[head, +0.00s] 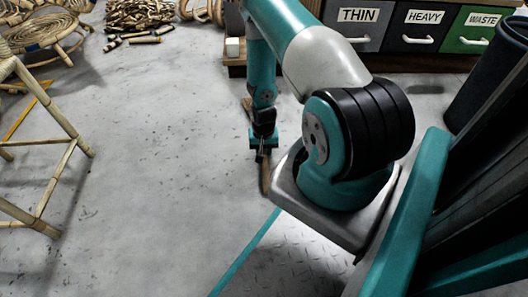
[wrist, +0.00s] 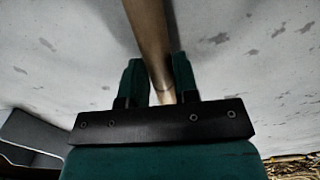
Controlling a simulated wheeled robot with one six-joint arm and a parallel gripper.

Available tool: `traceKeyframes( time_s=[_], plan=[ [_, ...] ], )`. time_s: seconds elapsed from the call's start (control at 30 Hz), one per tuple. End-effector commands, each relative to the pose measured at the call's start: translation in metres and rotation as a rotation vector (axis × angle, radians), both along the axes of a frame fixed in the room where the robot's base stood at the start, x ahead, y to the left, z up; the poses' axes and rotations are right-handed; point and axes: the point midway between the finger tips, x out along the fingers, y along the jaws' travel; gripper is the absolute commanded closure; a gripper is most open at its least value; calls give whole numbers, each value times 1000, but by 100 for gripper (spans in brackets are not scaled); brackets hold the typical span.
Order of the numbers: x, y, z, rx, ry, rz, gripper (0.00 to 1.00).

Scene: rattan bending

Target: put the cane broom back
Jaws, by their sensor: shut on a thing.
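The cane broom shows in the head view as a thin brown handle (head: 265,181) below my gripper, low over or on the grey floor. A short brown piece, perhaps of the same broom, shows beside my arm above the gripper. My gripper (head: 262,155) points down and is shut on the handle. In the wrist view the round wooden handle (wrist: 149,35) runs between the two green fingers of my gripper (wrist: 158,68). The broom's head cannot be made out, and my arm hides part of it.
Drawers labelled THIN (head: 358,24), HEAVY (head: 421,25) and WASTE (head: 482,30) stand at the back right. A pile of cane pieces (head: 139,14) lies at the back. A rattan frame (head: 72,132) stands at left. A dark bin (head: 487,75) stands at right. The left-middle floor is clear.

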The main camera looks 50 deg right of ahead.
Motion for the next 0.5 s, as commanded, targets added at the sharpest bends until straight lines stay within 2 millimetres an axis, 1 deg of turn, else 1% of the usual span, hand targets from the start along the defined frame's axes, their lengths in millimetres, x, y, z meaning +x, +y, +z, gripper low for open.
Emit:
traceKeyframes(
  time_s=[0.1, 0.2, 0.23, 0.27, 0.3, 0.33, 0.5],
  plan=[
    [0, 0, 1, -1, -1, 0, 100],
    [0, 0, -1, 0, 0, 0, 100],
    [0, 0, -1, 1, 1, 0, 65],
    [0, 0, -1, 1, 1, 0, 58],
    [0, 0, 0, 1, 1, 0, 49],
    [0, 0, 0, 1, 1, 0, 46],
    [0, 0, 0, 1, 1, 0, 46]
  ],
)
